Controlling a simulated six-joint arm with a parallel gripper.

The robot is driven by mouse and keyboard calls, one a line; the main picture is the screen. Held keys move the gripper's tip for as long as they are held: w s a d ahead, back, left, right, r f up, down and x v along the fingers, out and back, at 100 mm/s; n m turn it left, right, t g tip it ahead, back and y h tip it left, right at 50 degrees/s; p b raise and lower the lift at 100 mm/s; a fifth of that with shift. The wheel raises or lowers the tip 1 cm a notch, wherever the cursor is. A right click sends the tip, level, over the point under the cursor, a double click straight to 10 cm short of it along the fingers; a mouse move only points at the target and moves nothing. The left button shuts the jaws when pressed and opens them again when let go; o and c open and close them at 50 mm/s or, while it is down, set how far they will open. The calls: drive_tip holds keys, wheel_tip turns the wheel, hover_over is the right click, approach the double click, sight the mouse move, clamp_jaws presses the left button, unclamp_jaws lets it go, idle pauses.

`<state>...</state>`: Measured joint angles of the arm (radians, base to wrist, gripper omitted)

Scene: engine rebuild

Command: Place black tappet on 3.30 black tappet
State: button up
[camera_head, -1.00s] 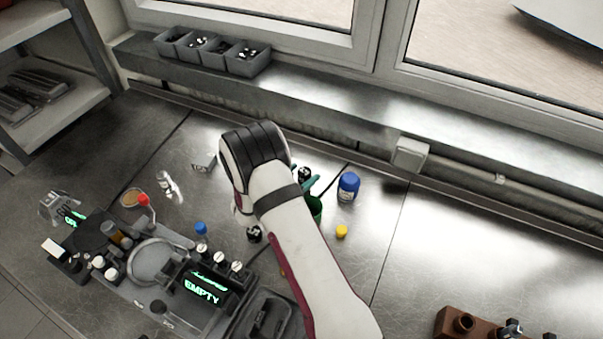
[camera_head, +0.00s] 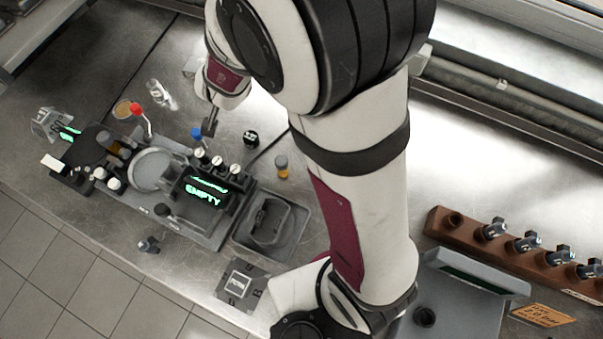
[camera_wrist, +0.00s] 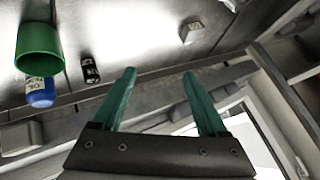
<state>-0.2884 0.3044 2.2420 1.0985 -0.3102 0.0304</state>
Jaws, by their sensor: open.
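Several dark cylindrical parts with pale faces (camera_head: 530,241) sit along a brown block (camera_head: 480,232) at the right in the head view; I cannot read a 3.30 mark or tell which are tappets. A small black piece with white marking (camera_head: 250,137) stands on the bench behind the tester. In the wrist view a black piece with white lettering (camera_wrist: 90,69) stands left of my fingers; I cannot tell if it is a tappet. My gripper (camera_wrist: 158,82) shows two green fingers, open and empty, apart from everything. In the head view my arm hides much of the bench.
A tester with an "EMPTY" display (camera_head: 205,190) fills the left bench. A grey tray (camera_head: 455,300) and an orange tag (camera_head: 540,315) lie by the block. The wrist view shows a green cup (camera_wrist: 38,50) and blue bottle (camera_wrist: 41,92). Metal bench (camera_head: 480,130) behind the block is bare.

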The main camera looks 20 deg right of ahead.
drive_tip(key=s+a+r+n+g+y, duration=0.1)
drive_tip(key=s+r+n+g+y, duration=0.15)
drive_tip(key=s, duration=0.45)
drive_tip(key=s+a+r+n+g+y, duration=0.1)
drive_tip(key=s+r+g+y, duration=0.15)
drive_tip(key=s, duration=0.45)
drive_tip(key=s+d+g+h, duration=0.1)
drive_tip(key=s+d+g, duration=0.1)
drive_tip(key=s, duration=0.6)
drive_tip(key=s+d+g+h, duration=0.1)
drive_tip(key=s+d, duration=0.3)
drive_tip(key=s, duration=0.5)
drive_tip(key=shift+s+d+r+g+h, duration=0.3)
drive_tip(key=shift+r+g+h, duration=0.1)
drive_tip(key=shift+g, duration=0.1)
